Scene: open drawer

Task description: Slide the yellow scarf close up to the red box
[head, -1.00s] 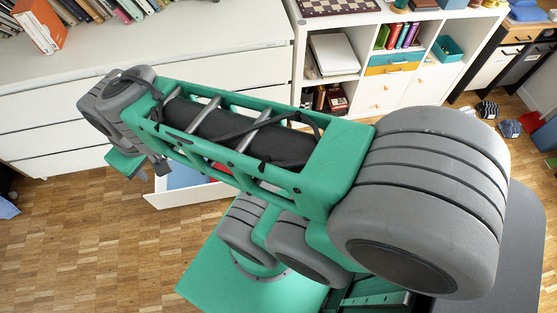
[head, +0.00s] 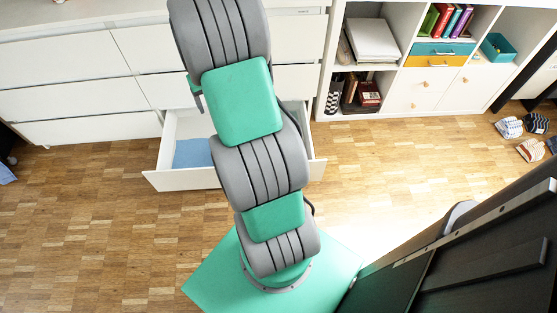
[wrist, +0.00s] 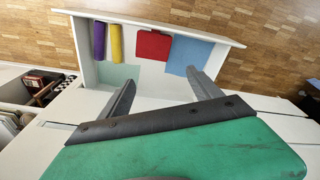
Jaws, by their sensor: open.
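The yellow scarf (wrist: 116,42) lies as a narrow rolled strip in the open drawer, in the wrist view. The red box (wrist: 153,45) lies to its right, with a gap of bare drawer floor between them. My gripper (wrist: 161,78) is open and empty, its two fingers apart near the drawer's cabinet side. Neither finger touches the scarf or the box. In the head view my arm hides the gripper, the scarf and the red box.
A purple roll (wrist: 99,40) lies close along the scarf's left side. A blue cloth (wrist: 188,57) lies right of the red box; it also shows in the head view (head: 192,153). The drawer (head: 190,180) has raised walls. Shelves (head: 415,60) stand at the right.

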